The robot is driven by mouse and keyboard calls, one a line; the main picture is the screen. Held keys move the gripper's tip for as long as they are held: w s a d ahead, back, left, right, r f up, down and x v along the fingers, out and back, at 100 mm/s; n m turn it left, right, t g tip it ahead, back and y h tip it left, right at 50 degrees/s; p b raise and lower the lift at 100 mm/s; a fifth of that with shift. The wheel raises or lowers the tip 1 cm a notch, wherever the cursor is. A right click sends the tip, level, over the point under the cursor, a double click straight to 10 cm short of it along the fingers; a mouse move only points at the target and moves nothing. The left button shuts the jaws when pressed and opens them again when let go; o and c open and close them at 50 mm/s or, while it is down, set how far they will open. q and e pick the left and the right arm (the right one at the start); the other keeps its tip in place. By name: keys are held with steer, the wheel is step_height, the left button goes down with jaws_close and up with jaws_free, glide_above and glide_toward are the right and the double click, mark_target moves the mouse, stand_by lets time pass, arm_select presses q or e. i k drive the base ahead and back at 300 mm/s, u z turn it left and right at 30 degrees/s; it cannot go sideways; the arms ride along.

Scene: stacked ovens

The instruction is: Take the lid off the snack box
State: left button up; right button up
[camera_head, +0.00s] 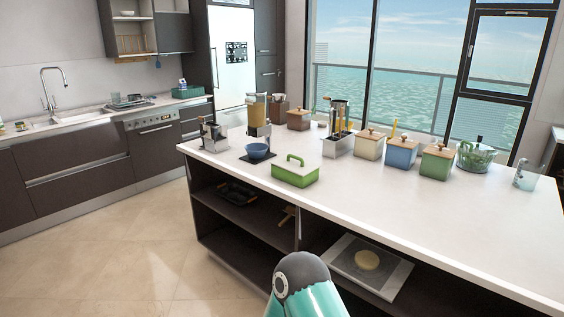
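A green box (295,176) with a white band and an arched green handle sits near the front edge of the white island counter. Its lid appears to be on, and its inside is hidden. It looks most like the snack box, though I cannot be sure. Lidded canisters also stand on the counter: a brown one (298,120), a cream one (369,147), a blue one (401,155) and a green one (438,164), each with a wooden lid. Neither of my grippers is in view. Only a teal and grey link of my arm shows at the bottom.
The island counter (480,215) is clear to the right of the green box. Open shelves lie below the counter.

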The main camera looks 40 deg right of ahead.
mark_target(293, 163)
steer(key=z, duration=0.5)
steer(key=i, duration=1.25)
steer(key=z, duration=0.45)
steer(key=k, duration=0.8)
steer(key=z, duration=0.25)
steer(key=i, duration=0.9)
steer(key=u, duration=0.05)
